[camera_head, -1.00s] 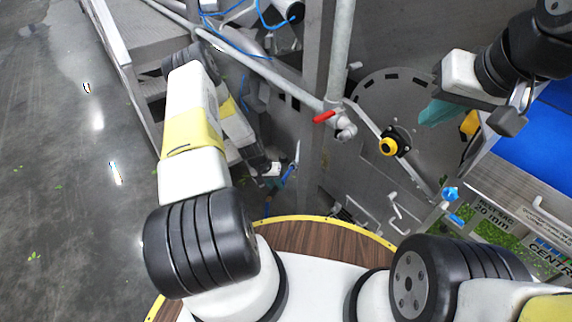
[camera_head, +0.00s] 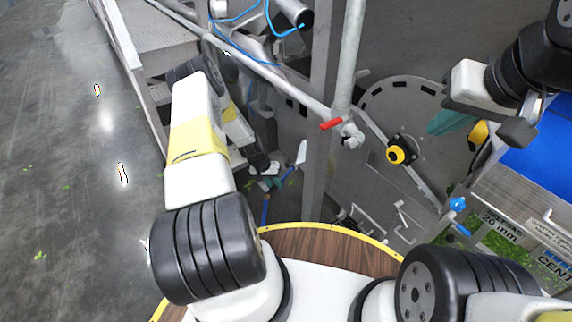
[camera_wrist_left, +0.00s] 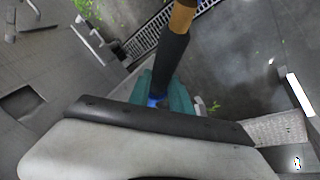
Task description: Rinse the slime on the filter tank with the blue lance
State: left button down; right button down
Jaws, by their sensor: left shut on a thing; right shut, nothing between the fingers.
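My left gripper (camera_head: 280,178) is low beside the steel post in the head view. In the left wrist view its teal fingers (camera_wrist_left: 165,95) are shut around a dark shaft (camera_wrist_left: 173,62) with a brown section and a blue part at the fingers; I take this as the blue lance. In the head view it is small and partly hidden. My right gripper (camera_head: 448,122) is shut and empty, raised before a grey metal machine with a round panel (camera_head: 385,92). I cannot tell whether this is the filter tank. No slime is clearly visible.
A steel post (camera_head: 325,160) and pipe with a red-handled valve (camera_head: 331,125) stand in the middle. A blue surface (camera_head: 540,150) and green leaves (camera_head: 500,240) are at right. The wet floor (camera_head: 70,180) at left is mostly open.

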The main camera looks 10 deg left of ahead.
pick_arm(q)
jog(key=shift+w+r, duration=0.1)
dwell(0.3)
jog(key=shift+a+r, duration=0.1)
jog(key=shift+r, duration=3.15)
jog(key=s+d, duration=1.3)
jog(key=d, duration=0.3)
jog(key=shift+s, duration=0.25)
dwell(1.0)
dwell(0.6)
